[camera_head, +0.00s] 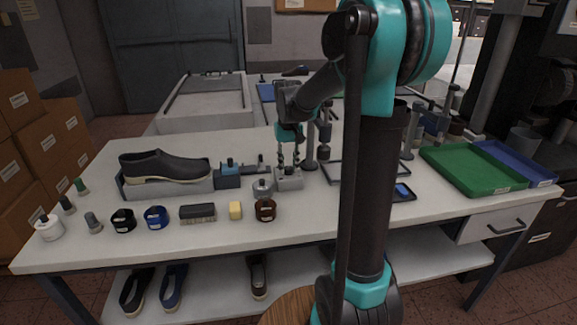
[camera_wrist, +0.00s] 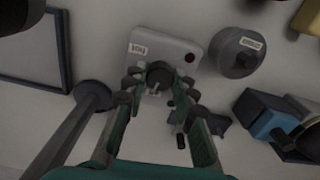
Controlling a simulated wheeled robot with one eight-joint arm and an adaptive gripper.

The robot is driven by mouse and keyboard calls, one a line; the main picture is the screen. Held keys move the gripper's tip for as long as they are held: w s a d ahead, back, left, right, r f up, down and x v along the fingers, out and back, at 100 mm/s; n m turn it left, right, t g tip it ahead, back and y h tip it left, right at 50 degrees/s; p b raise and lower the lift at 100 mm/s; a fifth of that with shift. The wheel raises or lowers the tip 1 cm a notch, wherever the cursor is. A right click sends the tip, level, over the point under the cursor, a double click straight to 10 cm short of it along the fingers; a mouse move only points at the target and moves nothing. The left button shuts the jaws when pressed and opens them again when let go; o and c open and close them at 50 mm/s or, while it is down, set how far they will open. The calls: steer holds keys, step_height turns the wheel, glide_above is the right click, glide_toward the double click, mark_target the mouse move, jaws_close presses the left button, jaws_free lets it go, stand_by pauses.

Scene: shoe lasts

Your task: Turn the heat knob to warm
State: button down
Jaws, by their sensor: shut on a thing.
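The heat knob (camera_wrist: 158,73) is a dark round knob on a small white box (camera_wrist: 172,43) in the wrist view. The box has a label by its edge and a dark red round spot near one corner. My gripper (camera_wrist: 158,84) has its fingers on both sides of the knob and is shut on it. In the head view my gripper (camera_head: 288,165) points down onto the white box (camera_head: 289,184) on the workbench. The fingers cover part of the knob, and I cannot read its setting.
A round grey tin (camera_wrist: 237,52) stands close beside the box. A dark shoe (camera_head: 165,167) on a block and a blue-topped holder (camera_head: 228,177) lie left. A post (camera_head: 310,140) stands close right of my gripper. Green (camera_head: 470,172) and blue trays are far right.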

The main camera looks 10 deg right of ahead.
mark_target(288, 168)
steer(key=m, duration=0.4)
steer(key=shift+m, duration=0.3)
steer(key=m, duration=0.4)
steer(key=shift+m, duration=0.3)
steer(key=c, duration=1.2)
jaws_free()
steer(key=shift+r, duration=0.1)
step_height(288, 168, up, 12)
steer(key=shift+f, duration=0.1)
